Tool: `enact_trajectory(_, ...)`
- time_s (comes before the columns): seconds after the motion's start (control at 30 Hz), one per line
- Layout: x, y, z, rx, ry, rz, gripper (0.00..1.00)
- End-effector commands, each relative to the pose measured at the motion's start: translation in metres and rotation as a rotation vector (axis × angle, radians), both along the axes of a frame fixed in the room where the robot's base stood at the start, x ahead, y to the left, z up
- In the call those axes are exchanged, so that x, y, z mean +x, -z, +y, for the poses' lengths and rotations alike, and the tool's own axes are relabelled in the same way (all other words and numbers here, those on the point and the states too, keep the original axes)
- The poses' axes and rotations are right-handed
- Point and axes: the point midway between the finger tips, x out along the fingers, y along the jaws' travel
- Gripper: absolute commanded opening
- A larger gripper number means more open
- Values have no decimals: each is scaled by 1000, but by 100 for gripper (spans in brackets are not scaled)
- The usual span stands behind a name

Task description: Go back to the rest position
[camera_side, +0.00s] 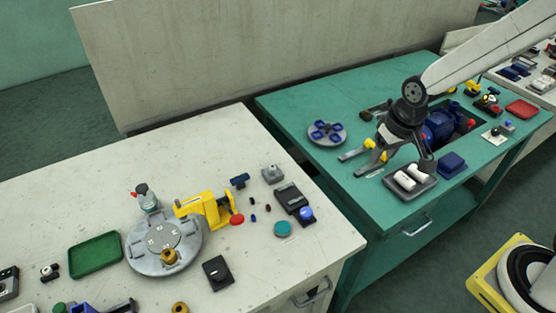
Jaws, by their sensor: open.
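A round grey plate with blue square holders (327,133) is to the upper left of the fingers. I cannot tell the exact height of the fingertips above the bench.
A dark recess with a blue machine (440,125) lies behind my gripper. A blue block (452,163) is to the right. The pale bench (120,170) carries a round grey fixture (140,257), a yellow clamp (208,208) and a green tray (95,255). A beige panel stands behind.

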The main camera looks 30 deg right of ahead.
Motion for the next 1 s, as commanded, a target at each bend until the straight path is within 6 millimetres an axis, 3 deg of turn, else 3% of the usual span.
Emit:
enact_trajectory(0.1, -30, -1, -6, -12, -44, -15, 51)
enact_trajectory(0.33, -65, 2, -12, -28, -102, -31, 51)
enact_trajectory(1.0, -70, 3, -12, -31, -112, -33, 51)
